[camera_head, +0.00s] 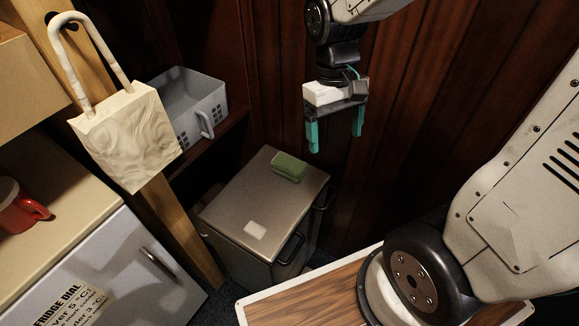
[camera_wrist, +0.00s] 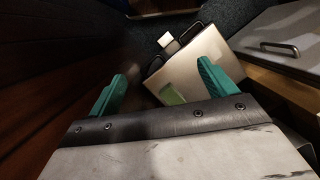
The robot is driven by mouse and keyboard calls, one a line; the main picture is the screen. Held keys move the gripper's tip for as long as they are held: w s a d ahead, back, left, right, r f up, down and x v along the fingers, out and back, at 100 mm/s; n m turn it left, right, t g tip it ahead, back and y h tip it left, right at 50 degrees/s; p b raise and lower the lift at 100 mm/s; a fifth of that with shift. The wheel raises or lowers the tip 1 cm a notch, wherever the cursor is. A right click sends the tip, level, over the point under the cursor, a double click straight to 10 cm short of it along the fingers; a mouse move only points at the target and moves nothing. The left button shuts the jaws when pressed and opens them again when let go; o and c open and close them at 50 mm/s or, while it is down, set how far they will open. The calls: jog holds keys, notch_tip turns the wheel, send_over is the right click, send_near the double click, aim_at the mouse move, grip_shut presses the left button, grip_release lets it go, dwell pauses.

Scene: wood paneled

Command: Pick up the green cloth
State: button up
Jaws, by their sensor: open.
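The green cloth (camera_head: 289,167) is a small folded pad lying near the back edge of a metal box's flat top. In the wrist view the green cloth (camera_wrist: 172,95) shows partly, between the fingers and just beyond the gripper's dark front edge. My gripper (camera_head: 335,140) has teal fingers that point down and stand apart, with nothing between them. It hangs above and to the right of the cloth, not touching it. In the wrist view my gripper (camera_wrist: 160,90) is open, with one finger at each side.
The metal box (camera_head: 240,193) has dark handles on its side and a pale label on top. A grey basket (camera_head: 190,105) sits on a shelf behind left. A cream bag (camera_head: 127,135) hangs at a wooden post. A white fridge (camera_head: 110,270) stands front left. Dark wood panels close the back.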

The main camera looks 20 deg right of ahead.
jog(key=w+f+n, duration=0.1)
jog(key=w+f, duration=0.3)
jog(key=f, duration=0.3)
jog(key=w+a+f+n, duration=0.1)
jog(key=w+f, duration=0.4)
jog(key=f, duration=0.2)
jog(key=w+f+n, duration=0.2)
jog(key=w+f, duration=0.2)
jog(key=f, duration=0.3)
jog(key=shift+w+a, duration=0.25)
jog(key=shift+w, duration=0.1)
jog(key=n+t, duration=0.1)
jog(key=t, duration=0.1)
send_over(289, 162)
jog(key=s, duration=0.1)
jog(key=shift+d+f, duration=0.1)
jog(key=shift+f, duration=0.6)
jog(key=shift+w+n+t, duration=0.25)
jog(key=shift+n+t, duration=0.05)
jog(key=shift+n, duration=0.1)
jog(key=f, duration=0.7)
jog(key=shift+w+f, duration=0.3)
jog(key=shift+c, duration=0.3)
jog(key=c, duration=1.1)
jog(key=shift+r, duration=0.1)
notch_tip(289, 162, up, 10)
jog(key=shift+f, duration=0.1)
